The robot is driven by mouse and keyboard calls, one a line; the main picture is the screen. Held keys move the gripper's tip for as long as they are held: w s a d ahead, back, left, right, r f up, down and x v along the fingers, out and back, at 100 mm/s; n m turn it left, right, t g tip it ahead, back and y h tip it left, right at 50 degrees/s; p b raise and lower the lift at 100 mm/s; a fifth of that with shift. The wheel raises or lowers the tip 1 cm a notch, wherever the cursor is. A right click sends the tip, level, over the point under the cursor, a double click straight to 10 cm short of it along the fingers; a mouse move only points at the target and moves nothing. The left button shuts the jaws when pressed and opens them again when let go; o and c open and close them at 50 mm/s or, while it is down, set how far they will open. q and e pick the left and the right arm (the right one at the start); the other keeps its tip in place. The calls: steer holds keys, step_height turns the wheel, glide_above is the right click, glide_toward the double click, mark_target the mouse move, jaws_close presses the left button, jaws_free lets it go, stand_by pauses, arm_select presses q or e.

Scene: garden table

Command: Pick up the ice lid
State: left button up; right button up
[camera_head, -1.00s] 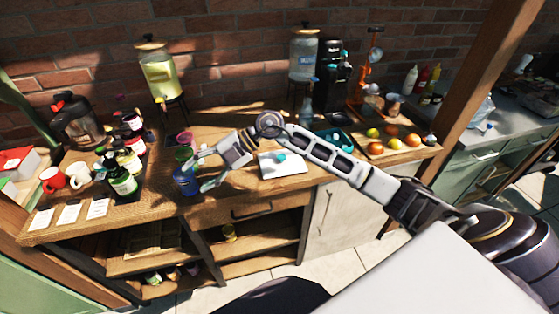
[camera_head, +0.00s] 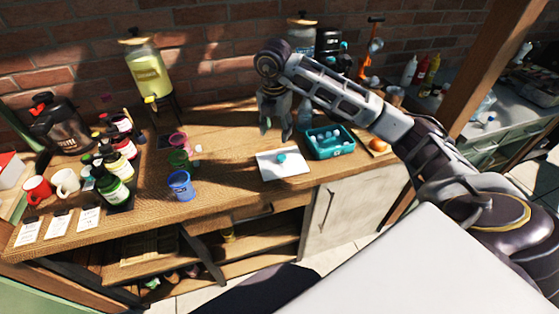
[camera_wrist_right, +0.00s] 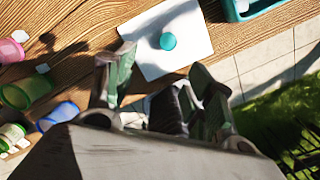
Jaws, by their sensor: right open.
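The ice lid (camera_head: 296,170) looks like a flat white square plate with a round teal knob (camera_head: 282,158) on top. It lies on the wooden counter, left of the teal ice bin. The plate (camera_wrist_right: 190,45) and its knob (camera_wrist_right: 168,41) also show at the top of the right wrist view. My right gripper (camera_head: 275,131) is open and empty, pointing down above the counter, behind the lid in the head view. Its fingers (camera_wrist_right: 160,72) are apart from the knob. My left gripper is not in view.
The teal bin (camera_head: 330,153) holds pale ice pieces. Pink, green and blue cups (camera_head: 180,187) stand left of the lid. Bottles (camera_head: 115,180) and mugs (camera_head: 66,180) are farther left. A yellow drink dispenser (camera_head: 148,75) stands at the back. Counter between cups and lid is mostly clear.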

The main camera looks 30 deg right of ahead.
steer(key=shift+d+r+m+h, duration=0.15)
steer(key=shift+d+r+h, duration=0.1)
steer(key=shift+d, duration=0.2)
steer(key=shift+d+r+m+h, duration=0.15)
steer(key=shift+d+r, duration=0.05)
steer(key=shift+d, duration=0.2)
steer(key=shift+f, duration=0.15)
steer(key=p, duration=0.1)
glide_above(282, 157)
steer(key=shift+f, duration=4.1)
steer(key=shift+f, duration=0.1)
steer(key=shift+a+f+p, duration=0.15)
steer(key=shift+f+p, duration=0.55)
steer(key=shift+f, duration=1.9)
